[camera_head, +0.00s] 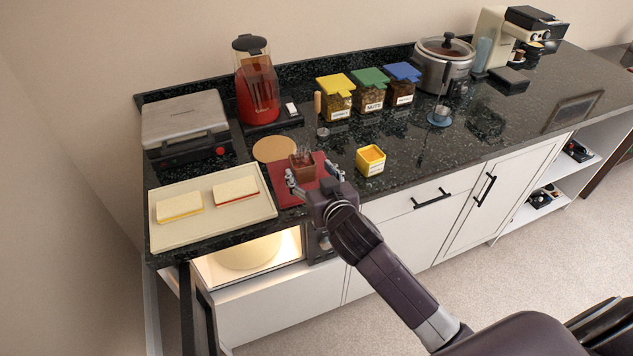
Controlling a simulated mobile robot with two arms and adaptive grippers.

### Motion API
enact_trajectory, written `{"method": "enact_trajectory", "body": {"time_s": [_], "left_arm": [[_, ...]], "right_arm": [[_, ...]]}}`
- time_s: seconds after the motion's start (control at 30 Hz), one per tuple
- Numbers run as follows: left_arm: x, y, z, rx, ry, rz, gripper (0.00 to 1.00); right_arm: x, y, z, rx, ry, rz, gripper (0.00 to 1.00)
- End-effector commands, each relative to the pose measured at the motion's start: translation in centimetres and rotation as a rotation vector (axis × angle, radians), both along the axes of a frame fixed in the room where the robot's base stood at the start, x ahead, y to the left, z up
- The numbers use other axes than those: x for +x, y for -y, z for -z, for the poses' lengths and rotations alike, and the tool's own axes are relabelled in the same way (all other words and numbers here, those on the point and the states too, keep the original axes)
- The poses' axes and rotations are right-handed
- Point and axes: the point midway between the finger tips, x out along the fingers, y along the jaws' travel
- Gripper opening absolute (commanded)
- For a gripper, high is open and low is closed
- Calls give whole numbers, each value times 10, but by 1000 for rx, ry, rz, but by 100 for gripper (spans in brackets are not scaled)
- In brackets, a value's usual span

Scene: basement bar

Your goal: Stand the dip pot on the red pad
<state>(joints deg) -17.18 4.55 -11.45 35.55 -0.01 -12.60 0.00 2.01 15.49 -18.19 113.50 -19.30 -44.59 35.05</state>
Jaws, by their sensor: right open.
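A red pad (284,193) lies flat on the dark counter, right of the cream tray. A small yellow square pot (371,160) with an orange filling and a white label looks like the dip pot. It stands upright on bare counter, right of the pad and apart from it. A red-brown square holder (302,170) with thin sticks in its top stands upright over the pad. My right gripper (309,177) is open, with its fingers on either side of this holder. The gripper hides part of the pad and the holder's base. My left gripper is out of view.
The tray (233,217) with two sandwiches is at the counter's front left. A round cork-coloured mat (277,149) lies behind the pad. Several coloured-lid jars (371,99) stand at the back. An open, lit compartment (290,243) lies below. Counter right of the yellow pot is clear.

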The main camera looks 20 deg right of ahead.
Motion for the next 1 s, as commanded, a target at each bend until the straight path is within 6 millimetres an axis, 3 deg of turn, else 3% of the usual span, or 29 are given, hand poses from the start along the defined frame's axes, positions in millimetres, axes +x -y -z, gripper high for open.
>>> {"method": "enact_trajectory", "body": {"time_s": [0.1, 0.3, 0.87, 1.0], "left_arm": [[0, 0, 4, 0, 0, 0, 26], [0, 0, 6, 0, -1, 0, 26], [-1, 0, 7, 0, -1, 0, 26], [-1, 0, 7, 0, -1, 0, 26]], "right_arm": [[-20, 0, -5, 1, -1, -1, 62], [-41, -1, -12, 0, 0, 0, 62], [-46, -1, -14, 0, 0, 1, 62], [-53, 1, -5, -3, -34, 6, 62]]}}
